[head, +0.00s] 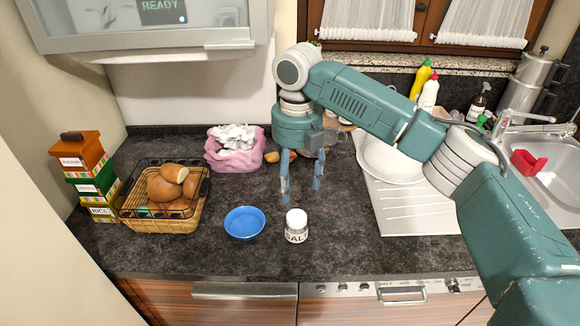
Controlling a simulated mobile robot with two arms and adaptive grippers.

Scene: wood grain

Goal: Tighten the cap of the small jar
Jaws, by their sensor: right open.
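The small jar (296,233) stands upright on the dark counter, just right of a blue bowl. It has a white label with dark letters, partly readable as "SAL". A white cap (296,217) sits on top of it; I cannot tell how tight it is. My right gripper (302,194) points down with its two fingers spread, open and empty. In the picture it is just above and behind the jar, apart from it. My left gripper is not in view.
A blue bowl (245,223) sits left of the jar. A bread basket (165,200), stacked tins (92,178) and a pink bag (235,155) stand further left. A white bowl (388,160) rests on the drainboard (415,215) at right. The counter in front of the jar is clear.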

